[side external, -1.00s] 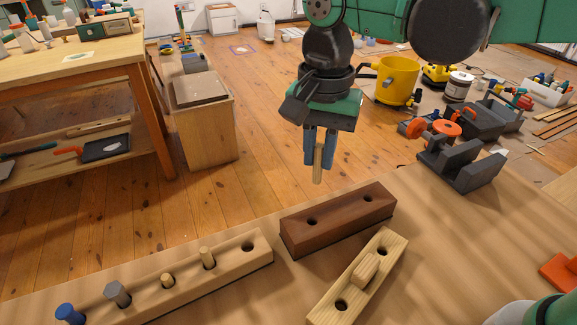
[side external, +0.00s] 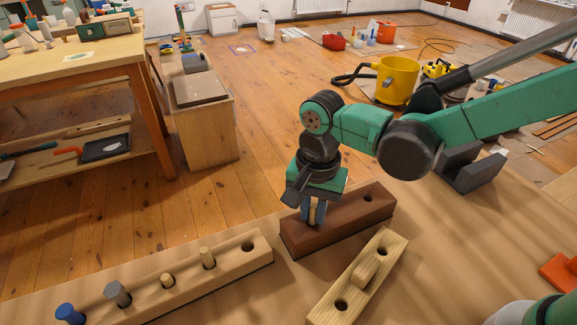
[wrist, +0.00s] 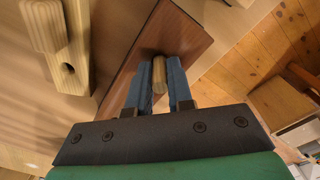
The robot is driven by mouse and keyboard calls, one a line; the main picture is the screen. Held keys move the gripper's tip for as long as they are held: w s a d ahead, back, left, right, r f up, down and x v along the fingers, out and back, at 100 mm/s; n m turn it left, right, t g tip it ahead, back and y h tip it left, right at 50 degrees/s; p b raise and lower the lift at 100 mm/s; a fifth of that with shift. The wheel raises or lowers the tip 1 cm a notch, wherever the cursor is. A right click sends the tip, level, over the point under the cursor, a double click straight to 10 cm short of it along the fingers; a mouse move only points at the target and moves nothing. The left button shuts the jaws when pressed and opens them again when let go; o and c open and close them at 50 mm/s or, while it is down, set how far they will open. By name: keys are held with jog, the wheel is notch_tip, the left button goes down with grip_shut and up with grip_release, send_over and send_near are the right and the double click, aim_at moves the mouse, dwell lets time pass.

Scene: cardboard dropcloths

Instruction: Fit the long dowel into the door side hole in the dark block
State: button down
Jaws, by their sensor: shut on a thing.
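The dark block (side external: 345,229) is a reddish-brown bar lying on the work surface. The fingers and dowel hide the left hole in the side view. In the wrist view the dowel's far end meets a dark spot on the block (wrist: 178,30). How far the dowel has entered the hole, if at all, I cannot tell.
A pale rack (side external: 230,262) with several pegs and an empty hole lies to the left. A shorter pale block (side external: 328,310) with a wooden piece on it lies in front of the dark block. A dark grey cradle (side external: 470,172) stands behind, right, near my arm.

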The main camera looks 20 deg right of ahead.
aim_at(315, 206)
jog(key=shift+f, duration=0.1)
jog(key=c, duration=0.8)
grip_release()
notch_tip(315, 206, up, 12)
jog(key=s+d+f+n+t, duration=0.1)
jog(key=s+d+n+t, duration=0.1)
jog(key=d, duration=0.6)
jog(key=s+d+f+n+t, duration=0.1)
jog(key=s+d+n+t, duration=0.1)
jog(key=d+n+t, duration=0.3)
jog(key=shift+s+d+f+n, duration=0.4)
jog(key=shift+d+n, duration=0.5)
jog(key=shift+d, duration=0.65)
